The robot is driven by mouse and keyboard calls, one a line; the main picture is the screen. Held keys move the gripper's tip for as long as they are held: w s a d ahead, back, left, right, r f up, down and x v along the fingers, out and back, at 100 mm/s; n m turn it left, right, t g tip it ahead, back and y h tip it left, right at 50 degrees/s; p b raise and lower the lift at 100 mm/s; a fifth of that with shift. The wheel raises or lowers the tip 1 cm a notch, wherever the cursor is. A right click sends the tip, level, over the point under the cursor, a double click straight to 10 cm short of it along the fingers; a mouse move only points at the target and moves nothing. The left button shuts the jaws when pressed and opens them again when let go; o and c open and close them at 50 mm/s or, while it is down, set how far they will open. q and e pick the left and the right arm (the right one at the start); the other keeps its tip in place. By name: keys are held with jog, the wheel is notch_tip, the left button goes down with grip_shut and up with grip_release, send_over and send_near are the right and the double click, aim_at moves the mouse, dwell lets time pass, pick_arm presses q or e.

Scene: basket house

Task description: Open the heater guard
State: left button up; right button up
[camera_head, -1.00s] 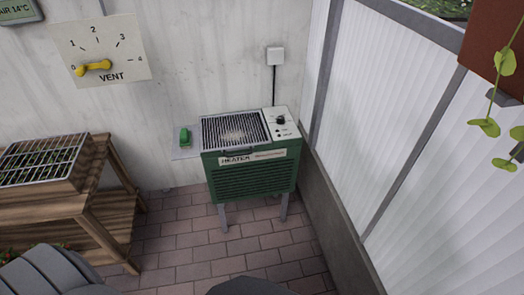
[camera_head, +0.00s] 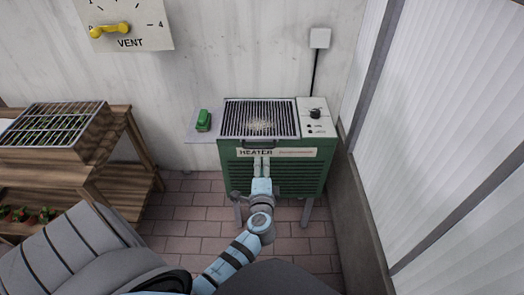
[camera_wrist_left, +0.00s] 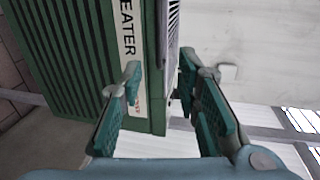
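The green heater (camera_head: 275,180) stands against the back wall, with its name label on the front. Its guard, a dark barred grille (camera_head: 258,118), lies flat over the top. A dark handle (camera_head: 258,146) shows at the guard's front edge. My left gripper (camera_head: 261,162) is in front of the heater, just below the handle. In the left wrist view my gripper (camera_wrist_left: 160,72) is open, its two fingers apart. The heater front (camera_wrist_left: 75,55) and the edge of the grille (camera_wrist_left: 173,20) show behind them. Nothing is visibly held. My right gripper is out of view.
A grey side shelf with a green object (camera_head: 204,121) is left of the grille. A control panel with a black knob (camera_head: 315,114) is on its right. A wooden bench with a wire rack (camera_head: 55,125) stands left. A pale panelled wall (camera_head: 445,150) closes the right.

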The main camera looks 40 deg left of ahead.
aim_at(262, 148)
pick_arm(q)
jog(key=b+x, duration=0.3)
jog(key=x, duration=0.9)
jog(key=shift+w+f, duration=0.1)
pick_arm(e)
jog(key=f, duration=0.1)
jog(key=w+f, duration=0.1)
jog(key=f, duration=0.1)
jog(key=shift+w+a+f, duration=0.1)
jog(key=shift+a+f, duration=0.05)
pick_arm(q)
jog(key=shift+c, duration=0.2)
grip_shut()
